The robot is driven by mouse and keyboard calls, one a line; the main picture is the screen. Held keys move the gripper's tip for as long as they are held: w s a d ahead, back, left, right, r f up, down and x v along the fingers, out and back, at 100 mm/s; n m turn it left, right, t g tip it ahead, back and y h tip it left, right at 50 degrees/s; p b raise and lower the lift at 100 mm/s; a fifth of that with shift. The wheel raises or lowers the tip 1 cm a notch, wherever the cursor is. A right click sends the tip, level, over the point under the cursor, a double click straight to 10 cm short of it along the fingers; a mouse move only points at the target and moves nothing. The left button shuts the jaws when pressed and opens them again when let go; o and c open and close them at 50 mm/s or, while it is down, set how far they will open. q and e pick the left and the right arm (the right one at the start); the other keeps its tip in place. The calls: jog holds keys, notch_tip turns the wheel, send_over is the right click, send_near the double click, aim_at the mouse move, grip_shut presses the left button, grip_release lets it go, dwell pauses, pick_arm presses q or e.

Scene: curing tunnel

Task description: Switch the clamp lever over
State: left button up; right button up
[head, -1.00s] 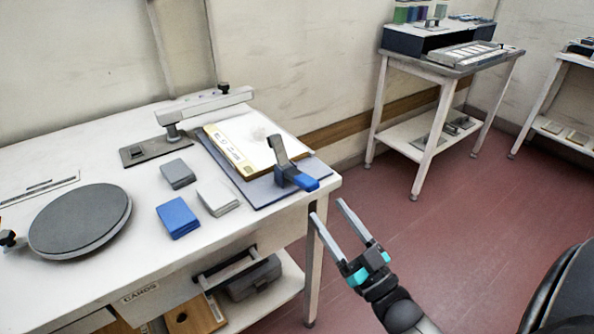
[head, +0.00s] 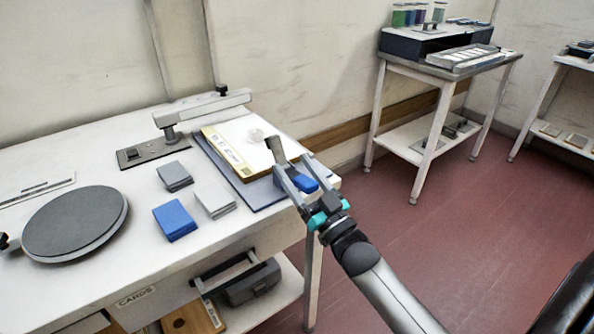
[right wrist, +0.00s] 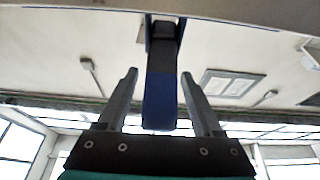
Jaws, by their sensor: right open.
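The clamp lever has a blue grip (head: 305,185) and a dark grey upright part (head: 275,150). It stands at the right front corner of the screen-printing frame on the white table. My right gripper (head: 291,163) is open, with its two fingers reaching around the blue grip. In the right wrist view the blue and dark lever (right wrist: 160,98) lies between the two fingers, with a narrow gap showing on each side. The fingers partly hide the lever's lower part in the head view. My left gripper is not in view.
A yellow-edged board (head: 225,153) lies beside the lever on a blue-grey base. A grey beam (head: 208,108) stands behind. Card stacks (head: 175,220) and a round grey plate (head: 75,222) lie on the table. A second table (head: 447,72) is at the back right; the floor between is clear.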

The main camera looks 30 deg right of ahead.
grip_shut()
dwell(0.4)
dwell(0.9)
